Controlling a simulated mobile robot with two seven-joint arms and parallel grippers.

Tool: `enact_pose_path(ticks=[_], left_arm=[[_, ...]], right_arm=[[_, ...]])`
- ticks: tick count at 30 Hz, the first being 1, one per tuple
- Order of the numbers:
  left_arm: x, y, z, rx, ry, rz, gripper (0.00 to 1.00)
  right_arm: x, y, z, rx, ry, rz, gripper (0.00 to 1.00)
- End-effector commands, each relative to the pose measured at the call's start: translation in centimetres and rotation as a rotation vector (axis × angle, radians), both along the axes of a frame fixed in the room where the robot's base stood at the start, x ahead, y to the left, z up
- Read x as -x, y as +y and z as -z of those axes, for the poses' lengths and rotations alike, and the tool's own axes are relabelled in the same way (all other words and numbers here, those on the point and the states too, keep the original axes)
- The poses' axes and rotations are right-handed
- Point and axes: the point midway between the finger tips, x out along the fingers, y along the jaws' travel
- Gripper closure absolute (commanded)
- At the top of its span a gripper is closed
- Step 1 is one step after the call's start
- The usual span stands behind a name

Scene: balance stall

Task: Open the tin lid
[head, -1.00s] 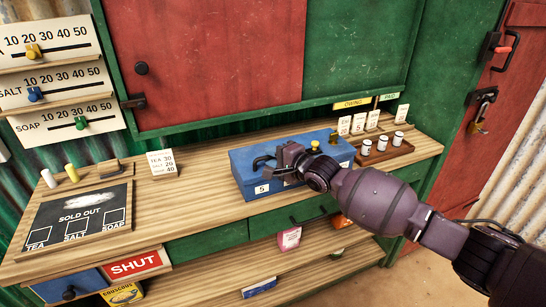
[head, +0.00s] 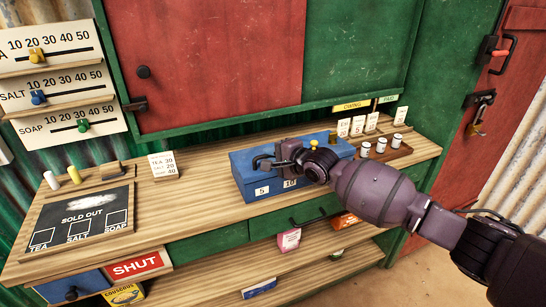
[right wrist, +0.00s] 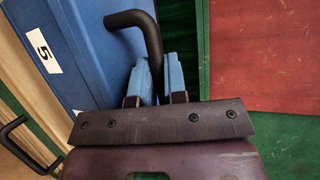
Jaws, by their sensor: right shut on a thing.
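The blue tin (head: 248,178) stands on the wooden counter, with labels reading 5 and 10 on its front. Its lid looks shut; my gripper hides part of the top. My right gripper (head: 281,160) is shut on this handle. In the right wrist view the handle (right wrist: 135,19) bends down between the blue-padded fingertips (right wrist: 154,75), beside the blue tin (right wrist: 80,50). A yellow knob (head: 314,144) shows on the tin behind my gripper. My left gripper is not in view.
A tray with small white jars (head: 381,145) stands just right of the tin. A price card (head: 163,165) and the sold-out board (head: 82,218) stand to the left. The counter between card and tin is clear. A drawer handle (head: 308,217) is below.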

Motion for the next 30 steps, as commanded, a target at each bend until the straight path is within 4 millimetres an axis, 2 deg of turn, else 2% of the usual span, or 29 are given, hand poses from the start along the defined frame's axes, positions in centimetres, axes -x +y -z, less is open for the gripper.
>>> enact_pose_path(ticks=[1, 10, 18, 21, 25, 30], left_arm=[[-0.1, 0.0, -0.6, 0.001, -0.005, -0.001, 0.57], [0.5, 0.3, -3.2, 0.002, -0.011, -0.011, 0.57], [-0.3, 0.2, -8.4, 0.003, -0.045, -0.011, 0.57], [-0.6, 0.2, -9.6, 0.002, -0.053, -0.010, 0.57], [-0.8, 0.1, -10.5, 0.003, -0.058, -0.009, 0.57], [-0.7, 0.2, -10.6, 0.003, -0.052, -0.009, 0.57]], right_arm=[[-0.2, 0.1, -1.2, 0.005, 0.014, 0.001, 1.00], [-1.2, 0.5, -3.5, 0.051, 0.178, 0.002, 1.00], [-2.4, 1.0, -4.8, 0.096, 0.319, 0.001, 1.00], [-2.8, 1.1, -5.0, 0.113, 0.364, -0.001, 1.00], [-3.3, 1.2, -5.2, 0.130, 0.411, -0.001, 1.00], [-3.7, 1.3, -5.4, 0.147, 0.456, 0.000, 1.00]])
